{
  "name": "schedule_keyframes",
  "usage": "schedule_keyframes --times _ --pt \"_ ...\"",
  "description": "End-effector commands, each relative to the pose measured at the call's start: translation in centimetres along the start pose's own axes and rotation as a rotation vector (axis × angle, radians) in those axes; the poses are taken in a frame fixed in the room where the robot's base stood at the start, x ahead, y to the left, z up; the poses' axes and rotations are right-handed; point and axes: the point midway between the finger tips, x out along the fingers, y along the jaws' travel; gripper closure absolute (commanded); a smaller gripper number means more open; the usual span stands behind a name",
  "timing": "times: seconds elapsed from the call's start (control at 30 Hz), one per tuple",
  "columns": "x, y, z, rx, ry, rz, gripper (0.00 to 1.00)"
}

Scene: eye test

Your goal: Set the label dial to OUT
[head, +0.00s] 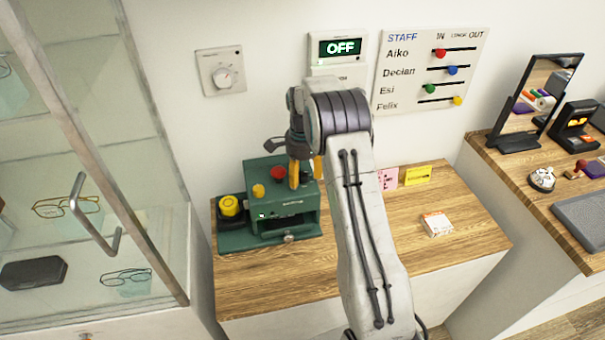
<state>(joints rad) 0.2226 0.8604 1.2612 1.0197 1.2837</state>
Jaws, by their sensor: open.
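My gripper (306,174) is open, its yellow fingers pointing down over the right rear part of a green machine (293,222) on the wooden counter. I cannot tell whether the fingers touch the machine. The machine has a red knob (278,173), a small yellow knob (258,190) and a larger yellow knob (229,205) at its left. Nothing I can read is marked as the label dial. A white wall dial (222,76) hangs at upper left; its setting is too small to read. The word OUT shows only on the staff board (432,70), which has coloured sliders.
A wall display (337,47) reads OFF. A glass cabinet (90,150) with a handle stands at left. A small white box (436,224) and pink and yellow cards (418,175) are on the counter. A mirror (533,103) stands on the right table. The counter's front is mostly clear.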

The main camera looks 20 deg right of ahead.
Motion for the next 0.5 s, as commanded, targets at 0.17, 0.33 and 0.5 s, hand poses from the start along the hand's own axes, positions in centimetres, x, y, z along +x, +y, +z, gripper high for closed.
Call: schedule_keyframes --times 0.17,0.33,0.5 --pt "0.38 0.02 0.01 0.000 0.000 0.000 0.43" --pt "0.39 0.02 0.01 0.000 0.000 0.000 0.43" --pt "0.37 0.02 0.01 0.000 0.000 0.000 0.52"
